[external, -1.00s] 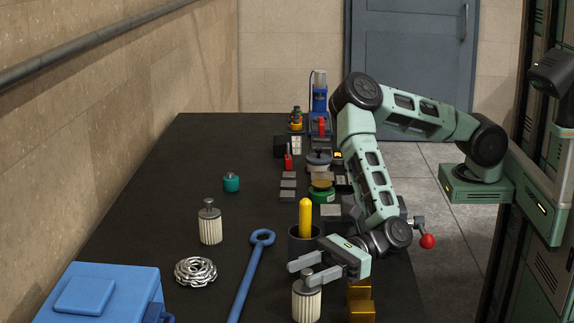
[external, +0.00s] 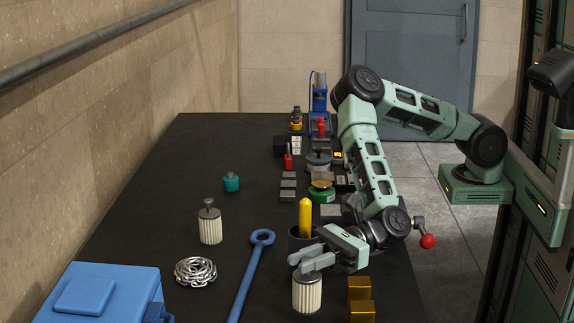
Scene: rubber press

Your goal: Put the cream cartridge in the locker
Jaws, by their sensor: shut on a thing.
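A cream ribbed cartridge (external: 307,294) stands upright near the front of the dark table. My gripper (external: 311,263) is at its top, with the fingers shut on its knob, which they mostly hide. The cartridge appears to be at table height; I cannot tell whether its base touches. A second cream ribbed cartridge (external: 210,229) with a grey knob stands upright farther back to the left. A blue box with a raised lid panel (external: 88,293) sits at the front left; I cannot tell whether it is the locker.
A blue long-handled tool (external: 249,276) and a coiled chain (external: 195,271) lie left of my gripper. A dark cup (external: 293,246) with a yellow rod (external: 305,217) stands just behind. Brass blocks (external: 361,298) are to the right. A teal weight (external: 231,183) stands farther back.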

